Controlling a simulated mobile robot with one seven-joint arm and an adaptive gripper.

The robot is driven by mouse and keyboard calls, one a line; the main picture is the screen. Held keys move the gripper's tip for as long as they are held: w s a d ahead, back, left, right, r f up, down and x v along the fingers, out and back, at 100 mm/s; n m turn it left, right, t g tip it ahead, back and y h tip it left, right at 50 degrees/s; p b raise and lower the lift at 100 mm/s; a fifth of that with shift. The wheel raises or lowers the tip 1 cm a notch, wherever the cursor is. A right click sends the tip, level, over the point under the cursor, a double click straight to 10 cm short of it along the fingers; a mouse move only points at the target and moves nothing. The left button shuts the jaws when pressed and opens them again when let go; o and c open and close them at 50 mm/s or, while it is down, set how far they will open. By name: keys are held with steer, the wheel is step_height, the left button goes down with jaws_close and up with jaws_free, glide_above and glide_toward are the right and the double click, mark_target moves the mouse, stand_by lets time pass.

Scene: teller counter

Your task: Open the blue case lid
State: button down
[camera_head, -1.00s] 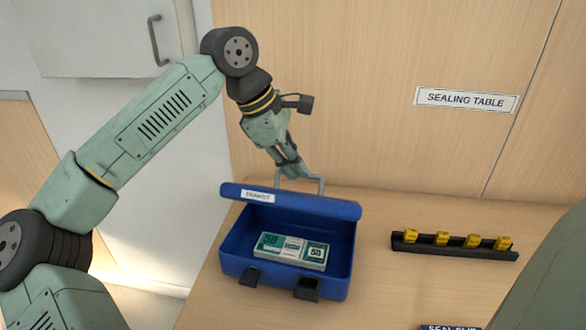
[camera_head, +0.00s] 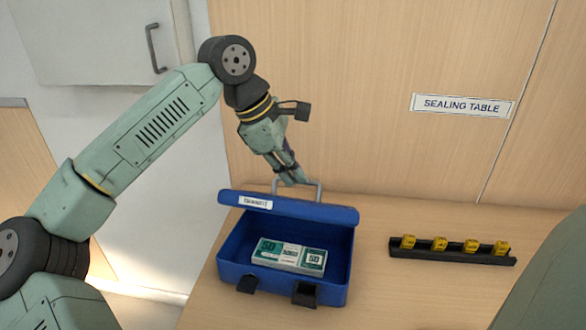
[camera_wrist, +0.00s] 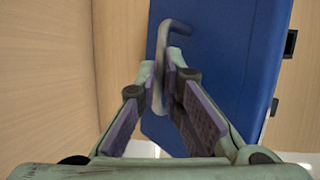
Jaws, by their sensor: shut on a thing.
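The blue case (camera_head: 235,262) stands on the table with its lid (camera_head: 310,213) raised, so its inside shows. A white label is on the lid's front edge. Banded notes (camera_head: 290,255) lie inside the case. My gripper (camera_head: 294,182) is behind the lid, shut on the grey handle (camera_head: 318,190). In the wrist view, the fingers (camera_wrist: 163,85) close around the handle (camera_wrist: 176,28), beside the lid's broad blue face (camera_wrist: 225,80). The case's hinge side is hidden.
Two black latches, one a front latch (camera_head: 304,294), hang from the case. A black rack (camera_head: 420,255) with several yellow pieces lies to the right on the table (camera_head: 400,285). A wooden wall with a "SEALING TABLE" sign (camera_head: 462,105) is behind. Table between case and rack is clear.

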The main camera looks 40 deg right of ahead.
steer(key=shift+w+a+f, duration=0.15)
steer(key=shift+w+f, duration=0.05)
steer(key=shift+f, duration=0.1)
steer(key=c, duration=1.9)
jaws_free()
steer(key=shift+w, duration=0.1)
steer(key=shift+o, duration=1.1)
steer(key=shift+r, duration=0.1)
steer(key=v, duration=1.2)
